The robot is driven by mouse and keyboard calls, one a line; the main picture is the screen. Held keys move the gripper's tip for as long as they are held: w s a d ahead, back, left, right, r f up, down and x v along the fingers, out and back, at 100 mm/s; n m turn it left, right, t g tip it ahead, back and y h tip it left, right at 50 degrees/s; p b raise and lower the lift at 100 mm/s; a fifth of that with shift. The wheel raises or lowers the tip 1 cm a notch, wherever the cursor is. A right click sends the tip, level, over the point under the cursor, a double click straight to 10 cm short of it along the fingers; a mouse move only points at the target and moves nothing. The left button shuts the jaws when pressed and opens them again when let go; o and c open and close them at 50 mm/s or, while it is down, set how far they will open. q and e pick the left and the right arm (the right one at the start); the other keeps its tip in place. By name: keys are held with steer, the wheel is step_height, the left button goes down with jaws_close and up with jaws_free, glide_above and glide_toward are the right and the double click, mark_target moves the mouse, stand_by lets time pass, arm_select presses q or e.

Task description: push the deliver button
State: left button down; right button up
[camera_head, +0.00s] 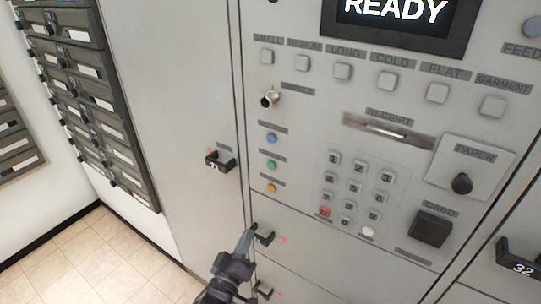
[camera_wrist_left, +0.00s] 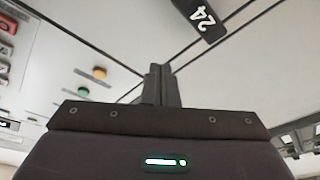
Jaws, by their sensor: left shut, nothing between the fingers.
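The machine panel (camera_head: 300,150) has a column of three small round buttons: blue (camera_head: 272,138), green (camera_head: 271,164) and orange (camera_head: 271,188). Their labels are too small to read, so I cannot tell which one is deliver. My left gripper (camera_head: 249,232) is shut and empty, its tip below and slightly left of the orange button, near a black handle (camera_head: 264,237). In the left wrist view the shut fingers (camera_wrist_left: 160,70) point up, with the orange button (camera_wrist_left: 99,73) and green button (camera_wrist_left: 82,92) to their left. My right gripper is not in view.
A screen (camera_head: 400,18) reads READY above a row of square buttons. A keypad (camera_head: 358,185), receipt slot (camera_head: 388,130) and card reader (camera_head: 430,229) lie right of the colored buttons. A handle marked 24 (camera_wrist_left: 200,18) protrudes near the fingers. Dark mailboxes (camera_head: 85,100) line the left.

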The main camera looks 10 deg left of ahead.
arm_select(q)
step_height(320, 180, up, 12)
steer(key=s+n+t, duration=0.1)
steer(key=n+t, duration=0.1)
steer(key=t, duration=0.1)
steer(key=n+t+h, duration=0.1)
steer(key=n+t, duration=0.1)
steer(key=t, duration=0.2)
glide_toward(272, 138)
steer(key=s+a+r, duration=0.4)
steer(key=s+r, duration=0.1)
steer(key=shift+s+d+r+p, duration=0.15)
steer(key=shift+d+r+p, duration=0.1)
steer(key=shift+p, duration=0.1)
steer(key=shift+w+d+b, duration=0.25)
steer(key=shift+w+d, duration=0.25)
steer(key=shift+w, duration=0.9)
steer(key=shift+w+d+b, duration=0.3)
steer(key=shift+w+d, duration=0.2)
steer(key=shift+w, duration=0.9)
steer(key=shift+w+d+b, duration=0.25)
steer(key=shift+w+d, duration=0.25)
steer(key=shift+w, duration=0.9)
